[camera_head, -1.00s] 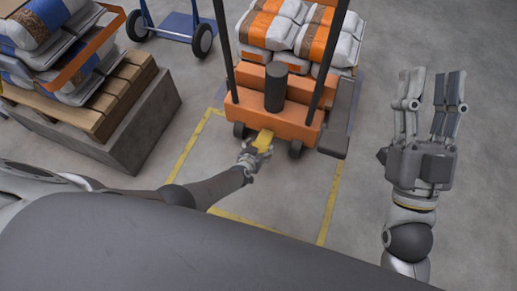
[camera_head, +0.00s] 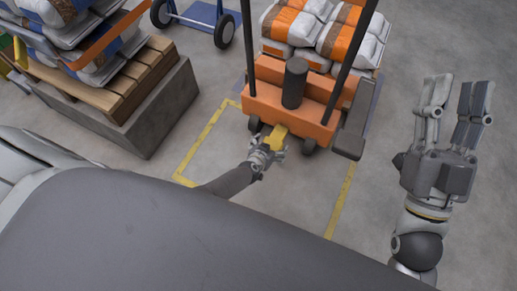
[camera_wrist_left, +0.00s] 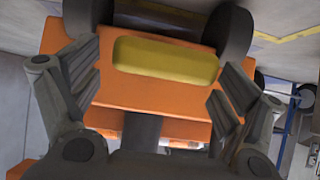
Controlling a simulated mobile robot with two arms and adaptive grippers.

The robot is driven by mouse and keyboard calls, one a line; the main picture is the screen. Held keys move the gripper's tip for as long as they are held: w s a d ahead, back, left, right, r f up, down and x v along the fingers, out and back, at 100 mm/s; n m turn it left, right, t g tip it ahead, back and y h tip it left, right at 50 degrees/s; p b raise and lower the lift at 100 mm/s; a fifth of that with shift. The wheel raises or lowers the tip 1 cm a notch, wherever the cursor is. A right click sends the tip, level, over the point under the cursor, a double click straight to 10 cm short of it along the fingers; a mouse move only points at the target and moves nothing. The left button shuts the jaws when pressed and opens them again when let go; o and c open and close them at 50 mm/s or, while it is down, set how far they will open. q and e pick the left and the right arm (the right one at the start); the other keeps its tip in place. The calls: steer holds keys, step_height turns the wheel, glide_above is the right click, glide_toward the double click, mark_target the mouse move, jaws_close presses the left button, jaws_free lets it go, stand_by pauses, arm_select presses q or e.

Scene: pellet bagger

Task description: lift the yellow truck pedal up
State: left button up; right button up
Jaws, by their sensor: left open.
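The yellow pedal (camera_head: 277,134) sticks out low at the near side of the orange pallet truck (camera_head: 290,112). In the left wrist view the pedal (camera_wrist_left: 165,61) is a rounded yellow bar in front of the orange body (camera_wrist_left: 150,97). My left gripper (camera_head: 269,146) is at the pedal in the head view. In the wrist view its open fingers (camera_wrist_left: 158,85) stand on either side of the pedal's ends; whether they touch it, I cannot tell. My right gripper (camera_head: 456,110) is raised at the right, fingers spread apart, open and empty, away from the truck.
The truck carries white and orange bags (camera_head: 318,38). A pallet (camera_head: 120,82) with bags stands on a grey block (camera_head: 160,110) at the left. A blue hand cart (camera_head: 197,20) is behind. Yellow floor lines (camera_head: 203,137) surround the truck; the floor at right is clear.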

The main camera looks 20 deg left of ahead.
arm_select(q)
steer(key=s, duration=1.1)
steer(key=shift+a, duration=0.25)
